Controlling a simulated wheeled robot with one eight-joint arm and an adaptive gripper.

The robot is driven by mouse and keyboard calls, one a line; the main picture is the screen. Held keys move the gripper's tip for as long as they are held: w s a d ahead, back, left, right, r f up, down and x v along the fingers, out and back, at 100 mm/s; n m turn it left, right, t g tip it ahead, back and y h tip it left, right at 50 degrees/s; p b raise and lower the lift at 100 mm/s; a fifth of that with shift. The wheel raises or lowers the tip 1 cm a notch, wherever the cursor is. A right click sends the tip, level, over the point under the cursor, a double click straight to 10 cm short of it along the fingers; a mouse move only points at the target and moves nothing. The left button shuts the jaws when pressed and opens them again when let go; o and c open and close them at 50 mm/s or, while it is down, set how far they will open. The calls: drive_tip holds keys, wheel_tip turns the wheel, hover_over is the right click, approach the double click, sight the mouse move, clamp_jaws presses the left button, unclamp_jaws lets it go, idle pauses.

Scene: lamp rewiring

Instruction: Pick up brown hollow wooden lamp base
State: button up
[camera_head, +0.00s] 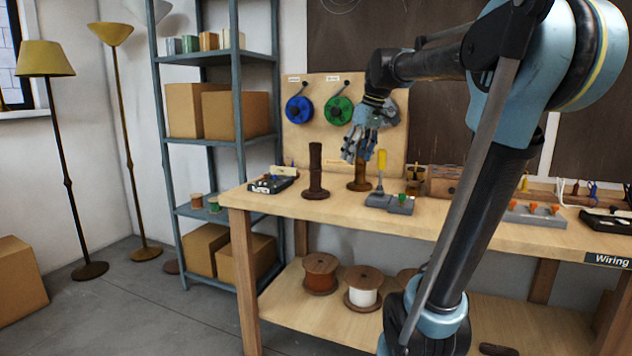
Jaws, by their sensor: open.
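A dark brown turned wooden lamp base (316,175) stands upright on the workbench (262,202), near its left end. A second, lighter brown wooden base (360,182) stands to its right, its top partly hidden behind my gripper. Whether either is hollow cannot be seen from here. My gripper (352,150) is open and empty, with its fingers pointing down. It appears above or in front of the lighter base and up and to the right of the dark one. It looks apart from the dark base.
A black tray (271,184) lies left of the dark base. A yellow-handled screwdriver (381,163) stands by a grey block (390,203) on the right. A pegboard (300,140) with blue and green spools is behind. A metal shelf (160,150) stands at left.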

drive_tip(key=w+a+r+n+y, duration=0.1)
drive_tip(key=w+a+r+n, duration=0.55)
drive_tip(key=w+r, duration=0.65)
drive_tip(key=m, duration=0.1)
approach(312, 155)
drive_tip(key=w+a+f, duration=0.1)
drive_tip(key=w+f, duration=0.3)
drive_tip(key=f, duration=0.1)
drive_tip(key=shift+s+a+x, duration=0.1)
drive_tip(key=shift+a+x, duration=0.05)
drive_tip(key=shift+x, duration=0.75)
drive_tip(key=shift+s+a+x, duration=0.1)
drive_tip(key=shift+s+x, duration=0.05)
drive_tip(key=shift+x, duration=0.75)
drive_tip(key=shift+s+a+x, duration=0.1)
drive_tip(key=shift+a+x, duration=0.05)
drive_tip(key=shift+x, duration=0.7)
drive_tip(key=shift+r+y, duration=0.1)
drive_tip(key=shift+y, duration=0.2)
clamp_jaws()
